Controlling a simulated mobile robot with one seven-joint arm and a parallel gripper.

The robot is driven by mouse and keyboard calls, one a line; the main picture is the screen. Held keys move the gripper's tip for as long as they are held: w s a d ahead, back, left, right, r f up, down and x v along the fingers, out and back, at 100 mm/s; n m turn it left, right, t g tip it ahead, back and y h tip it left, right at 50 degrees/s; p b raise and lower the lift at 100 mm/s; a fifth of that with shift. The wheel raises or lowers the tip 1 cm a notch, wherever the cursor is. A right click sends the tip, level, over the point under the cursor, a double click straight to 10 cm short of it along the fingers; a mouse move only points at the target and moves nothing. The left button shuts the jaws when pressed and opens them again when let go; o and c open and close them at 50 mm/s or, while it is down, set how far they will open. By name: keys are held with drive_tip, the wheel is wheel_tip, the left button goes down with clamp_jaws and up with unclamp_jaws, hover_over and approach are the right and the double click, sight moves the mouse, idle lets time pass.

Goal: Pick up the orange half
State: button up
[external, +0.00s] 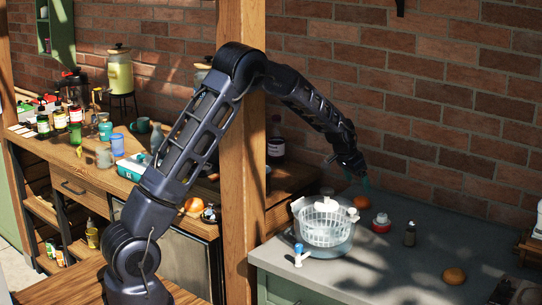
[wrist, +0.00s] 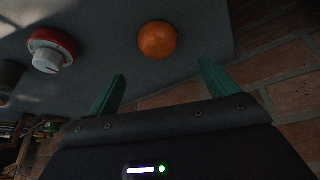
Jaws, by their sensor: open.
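A round orange fruit (external: 361,202) lies on the grey counter close to the brick wall, behind the salad spinner. It also shows in the wrist view (wrist: 157,40), just beyond my fingertips; I cannot tell whether it is a half or whole. A second orange-brown round thing (external: 454,276) lies at the front right of the counter, and another orange piece (external: 193,205) lies on the wooden counter. My gripper (external: 358,180) is open and empty, above and near the fruit by the wall. Its green fingers (wrist: 161,70) are spread apart and touch nothing visible.
A clear salad spinner with a white basket (external: 325,224) stands left of the fruit. A red and white round container (external: 381,223) and a dark jar (external: 410,234) stand to its right. The brick wall (external: 440,130) rises close behind. The counter's middle right is mostly free.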

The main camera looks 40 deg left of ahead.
sight(361, 198)
drive_tip(key=x, duration=0.2)
drive_tip(key=shift+w+f, duration=0.1)
drive_tip(key=shift+f, duration=0.15)
drive_tip(key=shift+s+f+x, duration=0.1)
drive_tip(key=shift+s+x, duration=0.15)
drive_tip(key=shift+x, duration=1)
drive_tip(key=shift+s+f+x, duration=0.1)
drive_tip(key=shift+s+x, duration=0.1)
drive_tip(key=shift+x, duration=1.1)
drive_tip(key=shift+a, duration=0.1)
drive_tip(key=c, duration=1.1)
